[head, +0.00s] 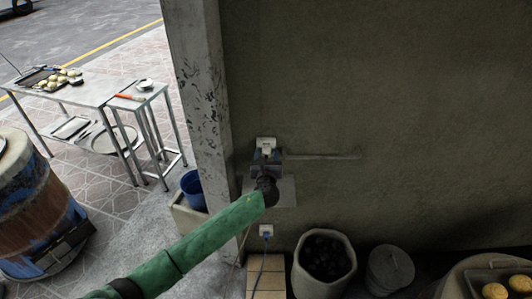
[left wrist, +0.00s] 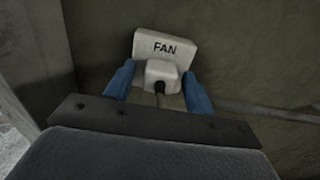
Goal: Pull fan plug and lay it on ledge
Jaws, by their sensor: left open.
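The fan plug (left wrist: 162,76) is a pale block with a dark cord end, seated against a pale wall socket marked FAN (left wrist: 165,48). The socket also shows in the head view (head: 266,143) on the wall beside the pillar. My left gripper (left wrist: 160,84) is open, with one blue finger on each side of the plug. I cannot tell whether the fingers touch it. In the head view my left gripper (head: 266,160) is right at the socket and hides the plug. My right gripper is not in view.
A second outlet (head: 266,231) with a blue plug and cord sits lower on the wall. A sack of dark lumps (head: 301,268) and a lidded bin (head: 390,268) stand below. A blue bucket (head: 193,188) and metal tables (head: 92,91) are left. The wall to the right is clear.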

